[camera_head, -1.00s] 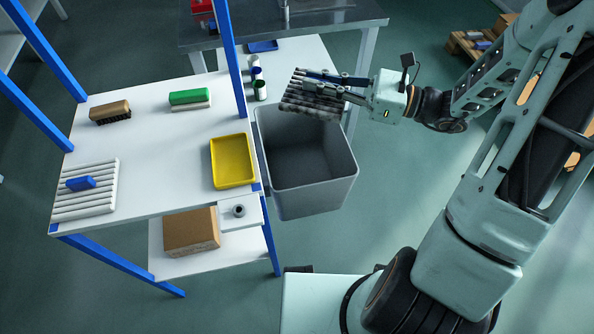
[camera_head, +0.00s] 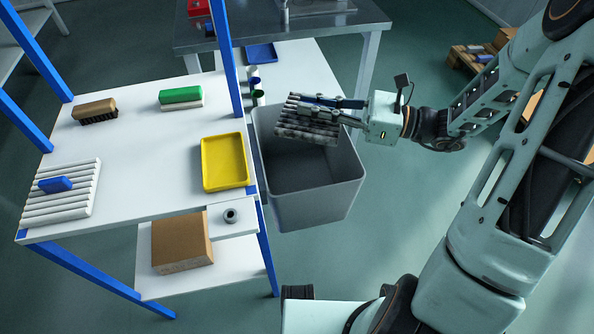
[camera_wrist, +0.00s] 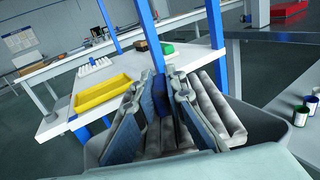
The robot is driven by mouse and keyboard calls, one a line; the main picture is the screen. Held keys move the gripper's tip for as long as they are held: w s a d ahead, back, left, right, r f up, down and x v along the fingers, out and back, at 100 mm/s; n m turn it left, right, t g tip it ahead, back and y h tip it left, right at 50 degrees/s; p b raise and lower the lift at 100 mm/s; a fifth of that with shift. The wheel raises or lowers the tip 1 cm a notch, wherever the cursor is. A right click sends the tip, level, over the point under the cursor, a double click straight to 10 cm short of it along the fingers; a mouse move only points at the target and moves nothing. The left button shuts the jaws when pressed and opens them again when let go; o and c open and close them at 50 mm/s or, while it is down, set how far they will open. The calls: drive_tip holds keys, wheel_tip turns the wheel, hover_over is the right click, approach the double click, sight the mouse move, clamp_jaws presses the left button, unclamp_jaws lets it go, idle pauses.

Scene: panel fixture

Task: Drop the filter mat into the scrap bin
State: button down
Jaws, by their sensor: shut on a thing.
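The filter mat (camera_head: 303,128) is a dirty grey ribbed pad. My gripper (camera_head: 322,106) is shut on it and holds it over the back part of the scrap bin (camera_head: 318,205). The bin is a grey open tub standing beside the white table, and its visible inside looks empty. In the wrist view the dirty mat (camera_wrist: 208,112) shows between and beside the fingers of my gripper (camera_wrist: 160,105), with the bin rim (camera_wrist: 262,112) around and below it. The fingers hide part of the mat.
On the white table (camera_head: 140,160) are a yellow tray (camera_head: 224,163), a green-topped block (camera_head: 181,97), a brush (camera_head: 95,111) and a clean white ribbed mat (camera_head: 60,195) with a blue block on it. Several small cans (camera_head: 256,90) stand close behind the bin. A blue post (camera_head: 228,50) rises near the bin.

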drive_tip(key=shift+f, duration=0.2)
drive_tip(key=c, duration=1.9)
unclamp_jaws()
drive_tip(key=shift+d, duration=0.1)
drive_tip(key=s+d, duration=0.2)
drive_tip(key=d, duration=0.9)
drive_tip(key=shift+s+d, duration=0.2)
drive_tip(key=shift+d, duration=0.1)
